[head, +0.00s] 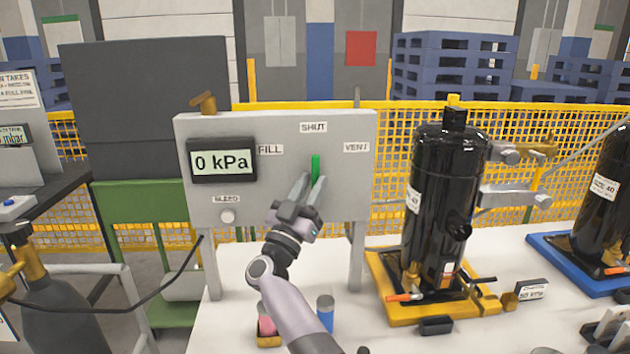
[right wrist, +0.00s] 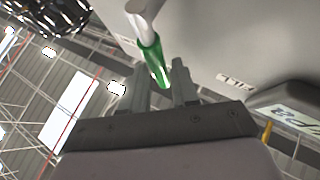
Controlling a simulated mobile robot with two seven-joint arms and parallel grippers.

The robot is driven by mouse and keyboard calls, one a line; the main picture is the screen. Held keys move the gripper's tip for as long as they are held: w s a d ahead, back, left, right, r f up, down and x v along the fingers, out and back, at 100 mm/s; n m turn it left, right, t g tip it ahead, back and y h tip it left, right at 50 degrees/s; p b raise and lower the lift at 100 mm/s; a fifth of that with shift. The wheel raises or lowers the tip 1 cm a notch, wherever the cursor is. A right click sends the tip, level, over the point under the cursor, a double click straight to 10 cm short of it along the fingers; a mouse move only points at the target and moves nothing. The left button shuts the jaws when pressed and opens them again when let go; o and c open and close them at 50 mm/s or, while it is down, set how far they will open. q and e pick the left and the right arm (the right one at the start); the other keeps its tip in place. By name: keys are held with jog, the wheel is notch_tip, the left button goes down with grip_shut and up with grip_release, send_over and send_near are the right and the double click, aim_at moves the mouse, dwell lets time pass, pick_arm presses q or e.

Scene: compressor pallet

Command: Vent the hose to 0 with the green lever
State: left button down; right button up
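The green lever (head: 315,167) stands upright on the grey panel (head: 345,195), under the SHUT label (head: 313,127). The display (head: 222,160) on the panel reads 0 kPa. My right gripper (head: 308,184) is at the lever, its fingers pointing up at the panel. In the right wrist view, the lever's green grip (right wrist: 156,64) reaches between the two open fingers (right wrist: 160,82), with a gap showing on each side. My left gripper is not in view.
FILL (head: 271,149) and VENT (head: 356,147) labels flank the lever; a BLEED knob (head: 227,215) is lower left. A black compressor (head: 445,200) stands on a yellow base (head: 388,300) to the right. A pink-topped item (head: 267,328) and blue cylinder (head: 325,312) stand below the panel.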

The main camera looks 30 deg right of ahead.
jog(key=shift+b+v, duration=0.35)
jog(key=shift+v, duration=2.05)
